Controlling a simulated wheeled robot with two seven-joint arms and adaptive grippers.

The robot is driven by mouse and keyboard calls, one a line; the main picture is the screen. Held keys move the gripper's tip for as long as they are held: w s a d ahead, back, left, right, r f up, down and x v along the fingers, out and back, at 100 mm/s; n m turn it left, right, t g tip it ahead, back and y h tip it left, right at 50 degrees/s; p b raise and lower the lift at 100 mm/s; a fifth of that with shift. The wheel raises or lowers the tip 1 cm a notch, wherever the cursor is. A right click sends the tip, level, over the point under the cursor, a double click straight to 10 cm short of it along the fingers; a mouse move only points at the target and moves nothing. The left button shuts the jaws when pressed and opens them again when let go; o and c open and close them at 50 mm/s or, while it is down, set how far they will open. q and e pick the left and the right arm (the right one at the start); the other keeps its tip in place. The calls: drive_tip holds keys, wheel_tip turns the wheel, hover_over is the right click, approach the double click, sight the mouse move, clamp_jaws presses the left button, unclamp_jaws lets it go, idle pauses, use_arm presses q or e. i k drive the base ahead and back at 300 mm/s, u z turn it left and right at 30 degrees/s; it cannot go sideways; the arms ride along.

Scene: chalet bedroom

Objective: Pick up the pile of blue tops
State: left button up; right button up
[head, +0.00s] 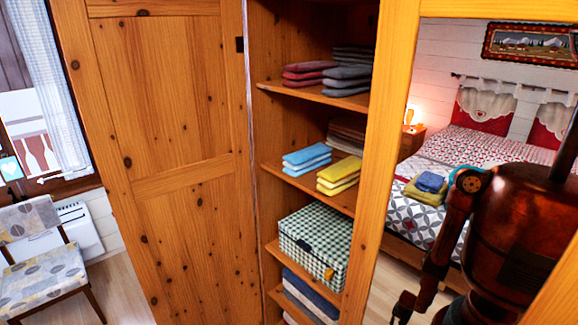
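A pile of folded light blue tops (306,160) lies on the middle shelf of an open wooden wardrobe in the head view, near the shelf's left end. A pile of folded yellow tops (339,176) lies just to its right. Neither of my grippers shows directly. A mirror (395,240) on the right seems to reflect my dark red-brown body and one arm, with its hand low near the bottom edge. The state of that hand is too small and dark to tell.
The shelf above holds red (308,72) and grey (347,80) folded piles. Below stands a green checked box (315,245). The open door (165,160) borders the shelves on the left. A chair (45,255) stands at the far left. The mirror shows a bed with folded clothes.

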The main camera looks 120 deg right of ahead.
sight(298, 164)
drive_tip(key=z, duration=4.15)
